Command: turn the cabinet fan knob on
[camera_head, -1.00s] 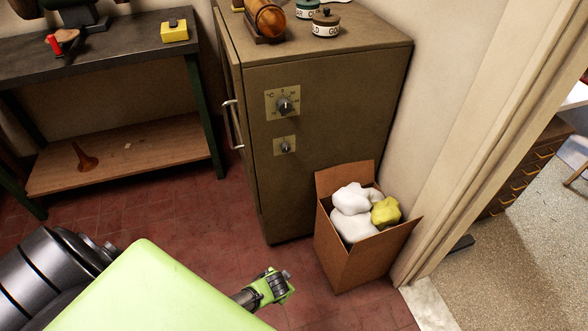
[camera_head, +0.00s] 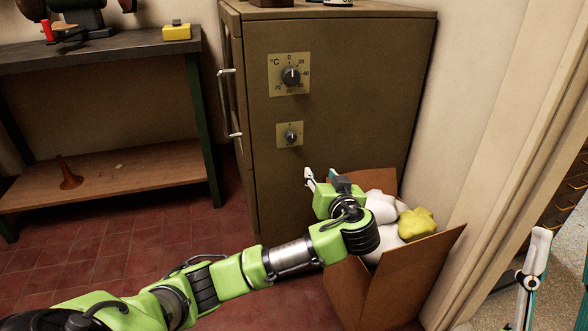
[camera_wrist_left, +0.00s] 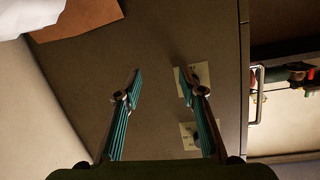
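The brown metal cabinet (camera_head: 340,100) stands in the middle of the head view. Its front has a large temperature knob (camera_head: 291,76) on a numbered plate and a smaller knob (camera_head: 290,136) on a plate below; the small plate's label is unreadable. The small knob's pointer looks roughly upright. My left gripper (camera_head: 320,174) is below and right of the small knob, apart from it. In the left wrist view its fingers (camera_wrist_left: 157,72) are spread and empty, and the right-hand finger partly covers the small knob's plate (camera_wrist_left: 201,75). Part of my right gripper (camera_head: 531,278) shows at the right edge.
A handle (camera_head: 228,105) is on the cabinet's left side. A workbench (camera_head: 100,52) stands left. The red floor between is clear.

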